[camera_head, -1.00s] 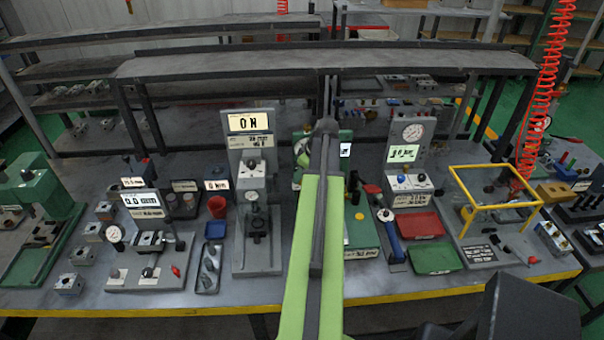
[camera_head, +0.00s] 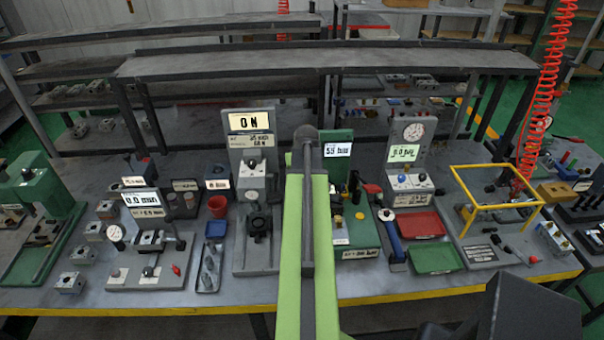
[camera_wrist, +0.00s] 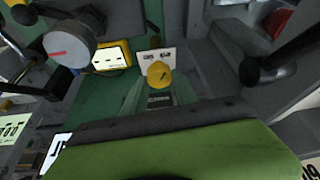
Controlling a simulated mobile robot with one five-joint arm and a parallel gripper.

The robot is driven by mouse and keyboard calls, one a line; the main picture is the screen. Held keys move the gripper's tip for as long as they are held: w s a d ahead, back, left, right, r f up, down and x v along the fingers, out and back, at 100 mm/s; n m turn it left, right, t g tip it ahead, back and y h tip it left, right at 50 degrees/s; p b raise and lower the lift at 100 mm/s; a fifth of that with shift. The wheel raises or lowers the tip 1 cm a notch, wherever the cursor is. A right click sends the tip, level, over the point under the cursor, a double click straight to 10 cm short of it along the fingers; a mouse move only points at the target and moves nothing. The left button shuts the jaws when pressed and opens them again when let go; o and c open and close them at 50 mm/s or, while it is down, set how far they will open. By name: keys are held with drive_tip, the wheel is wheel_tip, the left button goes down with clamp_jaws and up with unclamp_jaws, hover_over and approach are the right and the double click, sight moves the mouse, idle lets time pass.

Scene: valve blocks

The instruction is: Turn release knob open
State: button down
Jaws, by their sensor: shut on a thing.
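The green station (camera_head: 355,232), with a lit display (camera_head: 337,150) on its upright panel, stands behind and to the right of my green arm. A small yellow knob (camera_head: 359,216) is on its base; a yellow knob also shows in the wrist view (camera_wrist: 160,73). A grey round knob with a red mark (camera_wrist: 68,42) is at upper left there. I cannot tell which is the release knob. My jaws show in neither view; the arm hides that area in the head view, and a green and dark part of mine fills the lower wrist view.
A grey press station (camera_head: 256,200) stands left of my arm. To the right are a blue-handled tool (camera_head: 391,235), a red tray (camera_head: 419,225) and a green tray (camera_head: 434,258). A yellow frame (camera_head: 497,205) stands farther right. The bench's yellow front edge (camera_head: 180,309) is mostly clear.

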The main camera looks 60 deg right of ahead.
drive_tip(key=shift+a+m, duration=0.15)
drive_tip(key=shift+m, duration=0.35)
drive_tip(key=c, duration=1)
unclamp_jaws()
drive_tip(key=shift+w, duration=0.1)
drive_tip(key=shift+r+p, duration=0.45)
drive_tip(key=p+v, duration=1.5)
drive_tip(key=v, duration=0.1)
drive_tip(key=shift+a+r, duration=0.25)
